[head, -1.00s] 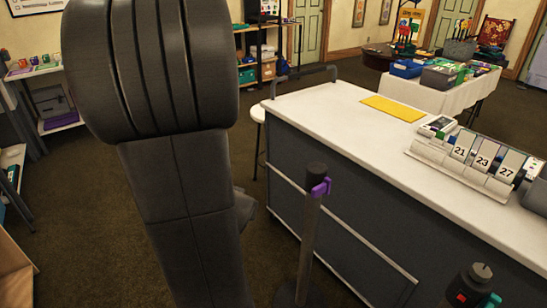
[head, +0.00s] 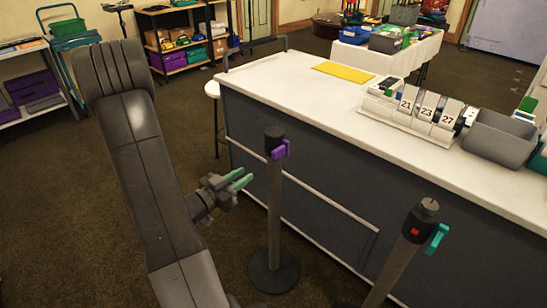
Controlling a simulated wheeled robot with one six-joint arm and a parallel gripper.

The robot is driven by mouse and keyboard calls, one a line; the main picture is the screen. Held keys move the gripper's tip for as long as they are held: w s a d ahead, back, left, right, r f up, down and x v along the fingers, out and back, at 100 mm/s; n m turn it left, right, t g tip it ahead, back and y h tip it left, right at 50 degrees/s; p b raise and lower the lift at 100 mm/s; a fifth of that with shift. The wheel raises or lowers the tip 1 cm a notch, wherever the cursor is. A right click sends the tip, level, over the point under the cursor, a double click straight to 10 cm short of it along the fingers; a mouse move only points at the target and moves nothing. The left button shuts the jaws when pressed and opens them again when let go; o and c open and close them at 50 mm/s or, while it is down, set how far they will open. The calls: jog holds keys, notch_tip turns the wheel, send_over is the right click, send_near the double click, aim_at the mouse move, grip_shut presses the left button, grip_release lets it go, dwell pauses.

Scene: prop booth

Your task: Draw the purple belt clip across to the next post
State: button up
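The purple belt clip (head: 281,150) sits on the right side of the black head of the nearer-left post (head: 274,205), which stands upright on a round dark base. A second post (head: 402,262) at the lower right has a dark head with a red spot and a teal clip (head: 437,238) on its right side. My gripper (head: 247,175) has two green fingers, slightly apart with nothing between them. It is left of the first post, a little below the purple clip, and not touching it. No belt is seen stretched between the posts.
A long grey counter (head: 300,82) with a white top runs behind both posts, with a rail along its front. On it are a yellow mat (head: 343,72), a number display (head: 420,112) and a grey bin (head: 499,138). A stool (head: 212,90) stands at its left end. Carpet at left is clear.

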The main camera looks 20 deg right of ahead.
aim_at(272, 156)
jog(key=p+x, duration=0.1)
jog(key=x, duration=1.2)
jog(key=shift+w+d, duration=0.15)
jog(key=shift+d, duration=0.05)
grip_shut()
